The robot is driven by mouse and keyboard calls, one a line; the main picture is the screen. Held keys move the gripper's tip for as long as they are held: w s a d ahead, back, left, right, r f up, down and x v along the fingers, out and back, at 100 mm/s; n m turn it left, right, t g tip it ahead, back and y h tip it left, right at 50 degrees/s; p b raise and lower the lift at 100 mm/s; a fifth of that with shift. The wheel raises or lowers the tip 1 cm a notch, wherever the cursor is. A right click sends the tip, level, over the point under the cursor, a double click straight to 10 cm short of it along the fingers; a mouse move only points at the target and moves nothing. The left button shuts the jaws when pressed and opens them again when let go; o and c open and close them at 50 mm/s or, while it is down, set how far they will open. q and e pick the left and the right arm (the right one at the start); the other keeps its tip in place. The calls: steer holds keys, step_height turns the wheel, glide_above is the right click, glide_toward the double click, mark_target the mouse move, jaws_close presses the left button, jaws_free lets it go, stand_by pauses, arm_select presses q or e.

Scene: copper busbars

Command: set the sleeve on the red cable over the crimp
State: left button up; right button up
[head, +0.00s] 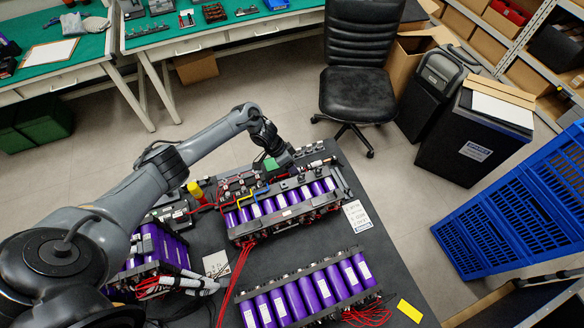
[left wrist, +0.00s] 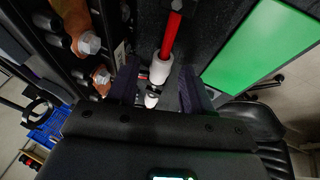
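In the left wrist view, the red cable (left wrist: 171,35) comes down from the top into a white sleeve (left wrist: 161,70). My left gripper (left wrist: 160,90) is open, with one finger on each side of the sleeve and crimp. A gap shows on the right; on the left I cannot tell contact. In the head view, my left gripper (head: 289,158) is at the back edge of the rear battery module; the sleeve is too small to make out. My right gripper is not in view.
The rear module (head: 285,200) has purple cells; another module (head: 305,290) stands in front. Copper busbars (left wrist: 101,76) with bolts lie left of the fingers in the wrist view. A yellow-capped item (head: 196,190) and yellow card (head: 409,310) are on the dark table.

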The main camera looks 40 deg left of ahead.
arm_select(q)
steer(key=shift+s, duration=0.1)
steer(key=shift+s+a+r, duration=0.1)
steer(key=shift+a+r, duration=0.1)
steer(key=shift+r, duration=0.3)
steer(key=p+v, duration=0.2)
steer(key=v, duration=0.7)
steer(key=shift+r, duration=0.35)
steer(key=shift+a+r+p, duration=0.1)
steer(key=shift+a+p, duration=0.05)
steer(key=shift+p, duration=0.15)
